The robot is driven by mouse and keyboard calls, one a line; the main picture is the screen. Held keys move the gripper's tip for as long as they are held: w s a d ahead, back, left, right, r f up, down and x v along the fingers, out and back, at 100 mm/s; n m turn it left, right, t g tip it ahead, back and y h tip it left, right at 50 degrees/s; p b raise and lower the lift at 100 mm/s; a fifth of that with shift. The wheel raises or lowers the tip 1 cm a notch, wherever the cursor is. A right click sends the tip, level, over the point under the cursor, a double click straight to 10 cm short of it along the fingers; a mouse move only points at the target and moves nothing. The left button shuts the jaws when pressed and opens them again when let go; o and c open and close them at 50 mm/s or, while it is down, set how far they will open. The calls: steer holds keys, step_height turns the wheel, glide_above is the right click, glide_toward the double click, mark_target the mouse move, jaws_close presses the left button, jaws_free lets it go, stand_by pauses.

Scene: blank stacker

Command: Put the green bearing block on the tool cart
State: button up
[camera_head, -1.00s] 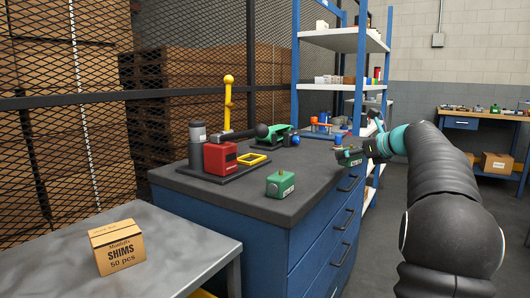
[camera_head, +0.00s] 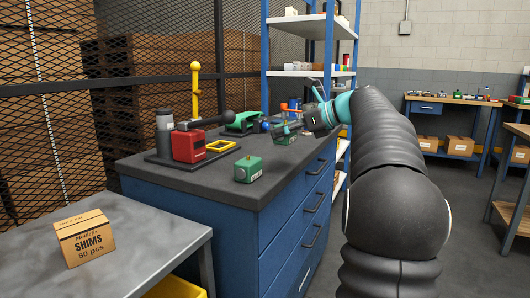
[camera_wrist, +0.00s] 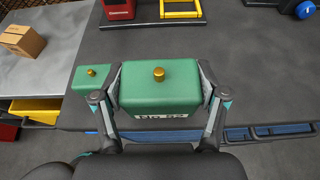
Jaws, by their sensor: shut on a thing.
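My gripper (camera_wrist: 159,97) is shut on a green bearing block (camera_wrist: 160,80) with a brass knob on top and a white label on its side. One finger is on each side of the block. In the head view my gripper (camera_head: 290,130) is over the far right part of the dark-topped blue drawer unit (camera_head: 225,205); the held block is small and partly hidden there. A second green block (camera_head: 248,169) stands on that top near the front edge; it also shows left of my gripper in the wrist view (camera_wrist: 88,82). I cannot tell which furniture is called the tool cart.
A red device (camera_head: 188,146), a yellow frame and a yellow post stand on the drawer unit. Shelving (camera_head: 310,75) rises behind.

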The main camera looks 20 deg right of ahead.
glide_above(266, 165)
step_height(266, 165, down, 3)
steer(key=shift+s+a+f, duration=0.1)
steer(key=shift+f+b, duration=0.65)
steer(key=shift+f, duration=1.35)
steer(key=o, duration=1.8)
steer(key=shift+f, duration=0.2)
steer(key=shift+r, duration=0.15)
steer(key=v, duration=1.2)
steer(key=shift+p, duration=0.35)
